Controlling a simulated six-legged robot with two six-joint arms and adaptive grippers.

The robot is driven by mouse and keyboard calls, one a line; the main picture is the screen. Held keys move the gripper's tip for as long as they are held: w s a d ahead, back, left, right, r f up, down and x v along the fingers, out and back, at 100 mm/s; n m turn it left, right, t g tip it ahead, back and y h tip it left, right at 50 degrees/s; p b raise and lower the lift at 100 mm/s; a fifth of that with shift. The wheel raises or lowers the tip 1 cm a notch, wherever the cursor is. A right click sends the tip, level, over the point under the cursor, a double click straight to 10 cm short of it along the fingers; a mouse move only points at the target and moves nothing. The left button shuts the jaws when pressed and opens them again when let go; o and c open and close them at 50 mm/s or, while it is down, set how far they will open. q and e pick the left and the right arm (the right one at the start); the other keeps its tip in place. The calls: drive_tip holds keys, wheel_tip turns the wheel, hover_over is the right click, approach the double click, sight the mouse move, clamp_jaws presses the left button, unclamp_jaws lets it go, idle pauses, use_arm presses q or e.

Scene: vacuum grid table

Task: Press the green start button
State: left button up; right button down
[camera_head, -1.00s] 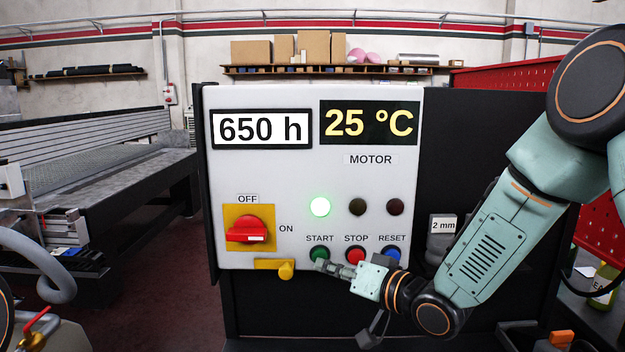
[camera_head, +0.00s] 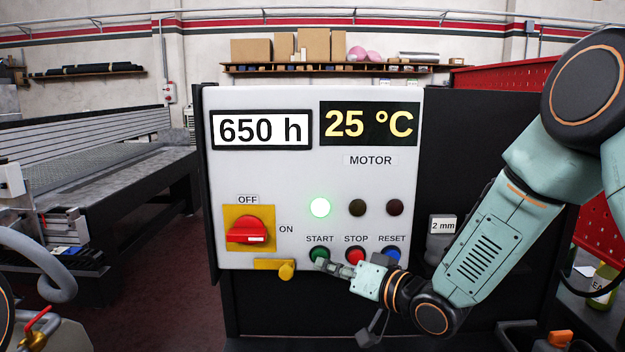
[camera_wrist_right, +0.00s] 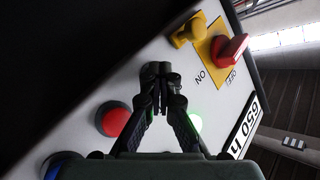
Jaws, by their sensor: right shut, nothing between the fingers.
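The green start button (camera_head: 319,254) sits under the START label on the white control panel (camera_head: 300,180). Above it a green lamp (camera_head: 320,207) is lit; its glow also shows in the right wrist view (camera_wrist_right: 195,122). My right gripper (camera_head: 322,265) is shut and empty, its fingertips at the lower edge of the start button. In the right wrist view the closed fingertips (camera_wrist_right: 156,70) cover the start button, so whether they touch it cannot be told. My left gripper is not in view.
The red stop button (camera_head: 355,255) and blue reset button (camera_head: 391,254) are to the right. A red rotary switch (camera_head: 247,233) on a yellow plate is to the left, with a yellow knob (camera_head: 286,271) below. The other two lamps are dark.

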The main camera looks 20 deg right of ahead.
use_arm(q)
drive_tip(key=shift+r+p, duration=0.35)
use_arm(e)
drive_tip(key=s+a, duration=0.1)
drive_tip(key=s, duration=0.4)
drive_tip(key=shift+s+a, duration=0.3)
drive_tip(key=shift+s, duration=0.1)
drive_tip(key=shift+f, duration=0.1)
